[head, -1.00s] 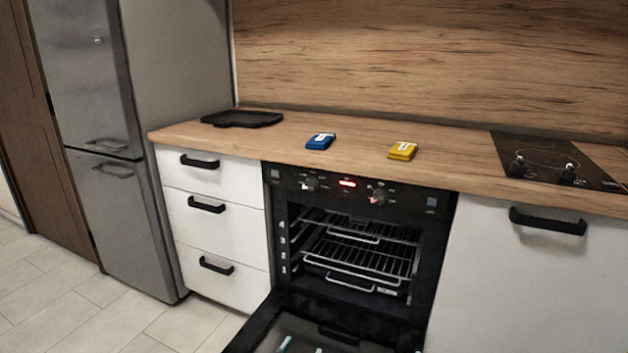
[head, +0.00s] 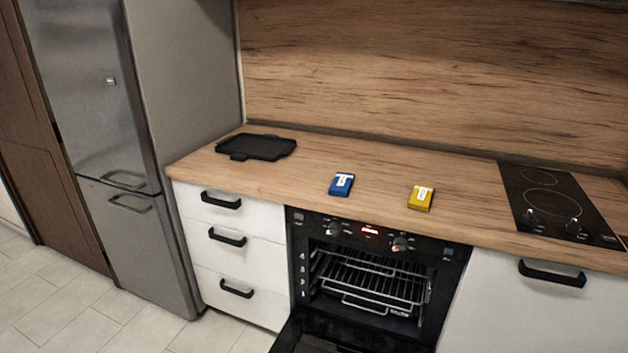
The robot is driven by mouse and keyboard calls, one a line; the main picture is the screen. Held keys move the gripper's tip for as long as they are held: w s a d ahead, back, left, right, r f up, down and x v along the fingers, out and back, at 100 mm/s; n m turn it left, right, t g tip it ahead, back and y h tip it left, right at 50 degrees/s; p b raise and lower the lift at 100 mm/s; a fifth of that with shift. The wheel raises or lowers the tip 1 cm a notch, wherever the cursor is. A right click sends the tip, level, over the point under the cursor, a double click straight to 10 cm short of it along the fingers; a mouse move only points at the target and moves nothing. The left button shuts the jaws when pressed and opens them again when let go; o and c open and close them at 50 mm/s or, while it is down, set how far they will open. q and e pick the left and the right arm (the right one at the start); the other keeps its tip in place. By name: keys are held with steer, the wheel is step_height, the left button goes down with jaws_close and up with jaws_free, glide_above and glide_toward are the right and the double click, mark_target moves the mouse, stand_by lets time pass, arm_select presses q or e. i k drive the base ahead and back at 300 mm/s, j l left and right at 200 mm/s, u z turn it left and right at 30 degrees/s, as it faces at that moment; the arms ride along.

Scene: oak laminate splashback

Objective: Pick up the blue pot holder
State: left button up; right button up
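The blue pot holder (head: 340,185) lies flat on the wooden countertop, above the left part of the oven, with a white label on its top. A yellow pot holder (head: 420,198) of like shape lies to its right, apart from it. Neither of my grippers shows in the head view, so whether they are open or shut is hidden. Nothing touches the blue pot holder except the counter.
A black tray (head: 257,147) lies on the counter at the left. A black cooktop (head: 555,200) is at the right. The oven (head: 365,275) has its door open, jutting out in front. A fridge (head: 125,205) stands at the left. Counter around the pot holders is clear.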

mark_target(341, 184)
steer(key=i+j+u, duration=0.2)
steer(key=j+u, duration=0.2)
steer(key=i+j+u, duration=0.2)
steer(key=u, duration=0.15)
steer(key=i+j+u, duration=0.2)
steer(key=u, duration=0.2)
steer(key=i+j+u, duration=0.25)
steer(key=i, duration=0.15)
steer(key=i+u, duration=0.25)
steer(key=i, duration=0.15)
steer(key=i+z, duration=0.3)
steer(key=z, duration=0.15)
steer(key=i+j+z, duration=0.15)
steer(key=i+z, duration=0.15)
steer(key=z, duration=0.15)
